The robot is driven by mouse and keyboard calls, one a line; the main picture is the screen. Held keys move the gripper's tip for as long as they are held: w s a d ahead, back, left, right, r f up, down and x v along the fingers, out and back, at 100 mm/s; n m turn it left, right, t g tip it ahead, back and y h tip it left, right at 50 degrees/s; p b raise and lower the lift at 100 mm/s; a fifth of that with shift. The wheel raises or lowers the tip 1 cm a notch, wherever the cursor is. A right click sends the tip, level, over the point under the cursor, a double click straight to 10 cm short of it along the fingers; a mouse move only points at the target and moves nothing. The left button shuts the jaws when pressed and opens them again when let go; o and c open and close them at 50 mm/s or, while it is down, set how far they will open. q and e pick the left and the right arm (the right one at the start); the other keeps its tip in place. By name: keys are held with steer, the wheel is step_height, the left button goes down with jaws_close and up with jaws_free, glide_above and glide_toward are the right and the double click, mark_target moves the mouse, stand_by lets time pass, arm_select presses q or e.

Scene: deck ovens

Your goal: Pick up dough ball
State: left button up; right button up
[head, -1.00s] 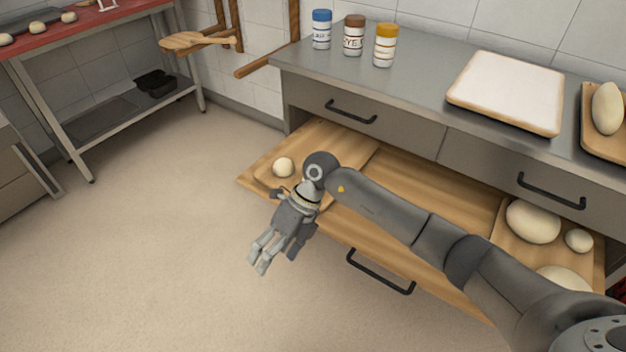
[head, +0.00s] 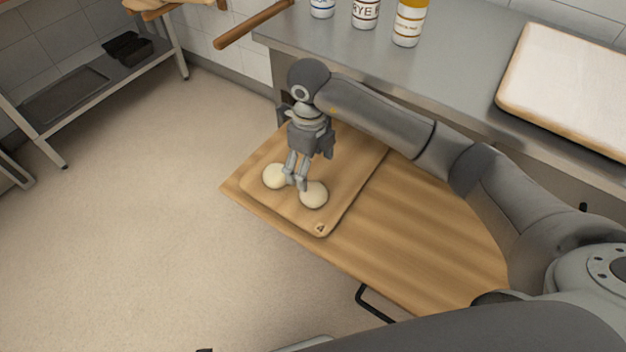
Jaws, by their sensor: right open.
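Two pale dough balls lie on a wooden board marked 4 (head: 321,216) in the head view: a left dough ball (head: 274,175) and a right dough ball (head: 314,196). My right gripper (head: 296,183) points down over the board, its fingertips between the two balls. It is open and nothing shows held in it. The fingers partly cover the near edges of both balls, and I cannot tell whether they touch either one. My left gripper is not in view.
A steel rack (head: 100,90) stands at upper left. The floor at left is clear.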

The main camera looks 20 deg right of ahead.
mark_target(314, 188)
steer(key=f, duration=0.4)
steer(key=shift+s+f, duration=0.15)
steer(key=shift+s, duration=0.05)
steer(key=f, duration=0.4)
steer(key=f+b, duration=0.1)
steer(key=f, duration=0.1)
steer(key=shift+s+d, duration=0.1)
steer(key=shift+d, duration=0.25)
steer(key=shift+r, duration=0.1)
steer(key=c, duration=0.9)
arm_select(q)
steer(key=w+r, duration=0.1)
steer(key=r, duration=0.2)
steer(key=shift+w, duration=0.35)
arm_select(e)
steer(key=shift+c, duration=0.6)
steer(key=shift+r, duration=0.1)
